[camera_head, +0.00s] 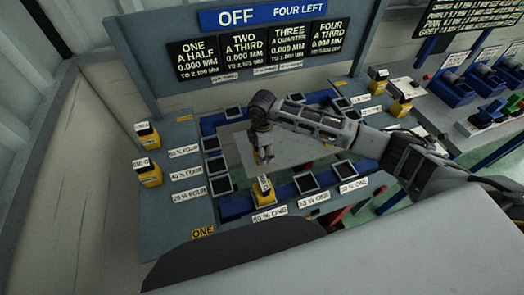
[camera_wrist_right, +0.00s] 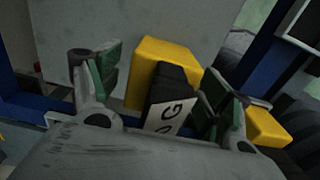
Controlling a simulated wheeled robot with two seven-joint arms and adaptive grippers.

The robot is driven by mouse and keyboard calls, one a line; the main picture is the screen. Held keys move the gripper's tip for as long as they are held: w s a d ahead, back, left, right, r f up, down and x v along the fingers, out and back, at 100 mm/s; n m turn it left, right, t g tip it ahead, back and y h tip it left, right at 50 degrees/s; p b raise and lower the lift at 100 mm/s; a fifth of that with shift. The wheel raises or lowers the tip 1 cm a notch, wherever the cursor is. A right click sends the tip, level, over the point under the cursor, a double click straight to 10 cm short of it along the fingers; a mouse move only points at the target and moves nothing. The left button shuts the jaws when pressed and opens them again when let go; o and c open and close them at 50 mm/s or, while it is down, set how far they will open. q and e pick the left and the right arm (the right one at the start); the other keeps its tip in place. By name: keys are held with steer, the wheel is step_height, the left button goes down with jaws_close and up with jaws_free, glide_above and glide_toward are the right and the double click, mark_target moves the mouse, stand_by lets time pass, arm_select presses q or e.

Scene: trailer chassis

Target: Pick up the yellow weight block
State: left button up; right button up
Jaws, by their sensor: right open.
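A yellow weight block (camera_head: 264,200) with a black top and a white label stands at the near edge of the blue frame, beside the "ONE" placards. My right gripper (camera_head: 263,158) reaches in from the right, pointing down just above and behind that block. In the right wrist view, the open right gripper (camera_wrist_right: 165,95) has green-padded fingers on either side of a yellow and black labelled block (camera_wrist_right: 158,65). I cannot tell whether the fingers touch it. My left gripper is not in view.
More yellow blocks stand at the left edge (camera_head: 147,173) and at the right (camera_head: 399,106). Black square pads (camera_head: 305,182) line the blue frame around a grey plate (camera_head: 297,150). A sign board (camera_head: 278,50) rises behind. Blue fixtures (camera_head: 452,90) stand at right.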

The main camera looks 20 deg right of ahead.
steer(key=shift+f, duration=0.15)
steer(key=shift+c, duration=0.2)
jaws_close()
steer(key=shift+w, duration=0.1)
stand_by(0.6)
